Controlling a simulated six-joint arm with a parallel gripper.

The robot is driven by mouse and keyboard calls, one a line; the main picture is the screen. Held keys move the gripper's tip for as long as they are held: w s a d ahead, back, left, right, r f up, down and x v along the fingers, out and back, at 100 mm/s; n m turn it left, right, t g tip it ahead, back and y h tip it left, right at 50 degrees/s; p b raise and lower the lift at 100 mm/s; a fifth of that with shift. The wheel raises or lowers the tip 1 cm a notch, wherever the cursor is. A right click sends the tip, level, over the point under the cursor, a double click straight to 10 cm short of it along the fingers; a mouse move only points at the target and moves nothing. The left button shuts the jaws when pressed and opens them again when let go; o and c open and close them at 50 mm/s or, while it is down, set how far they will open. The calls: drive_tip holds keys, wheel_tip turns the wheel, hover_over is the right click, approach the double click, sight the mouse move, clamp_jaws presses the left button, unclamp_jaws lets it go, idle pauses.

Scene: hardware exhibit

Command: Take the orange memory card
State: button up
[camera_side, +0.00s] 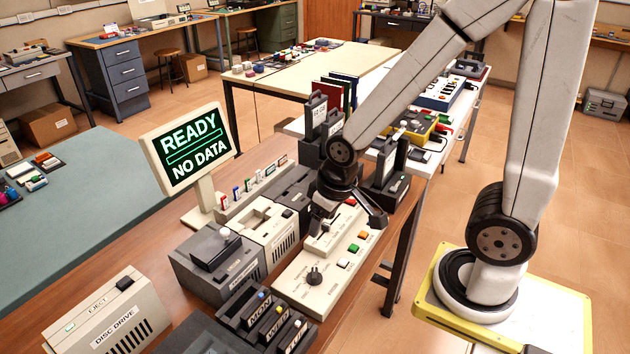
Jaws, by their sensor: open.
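My gripper (346,217) is open, pointing down over the cream control panel (300,283), with one dark finger to each side and nothing seen between them. A row of small coloured memory cards (236,193) stands in a grey rack to the left of my gripper, beside the monitor. The cards are too small for me to tell for sure which one is orange. My gripper is apart from this row.
A monitor (188,147) reads "READY NO DATA". Cream and dark machines (266,222) stand between the rack and the panel. Labelled dark cartridges (262,315) and a disc drive (110,318) are at the front. Tall dark cartridges (386,168) stand behind my gripper.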

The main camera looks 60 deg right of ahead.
drive_tip(key=w+d+m, duration=0.4)
drive_tip(key=w+m, duration=0.4)
drive_tip(key=m, duration=0.1)
drive_tip(key=m+t, duration=0.3)
drive_tip(key=m, duration=2.3)
approach(283, 159)
drive_tip(key=shift+a+f, duration=0.5)
drive_tip(key=shift+a, duration=0.1)
drive_tip(key=shift+w+d+f+m, duration=0.1)
drive_tip(key=shift+w+d+m, duration=0.1)
drive_tip(key=shift+d+m, duration=0.3)
drive_tip(key=shift+f, duration=0.1)
drive_tip(key=shift+x, duration=1.25)
drive_tip(key=shift+w, duration=0.1)
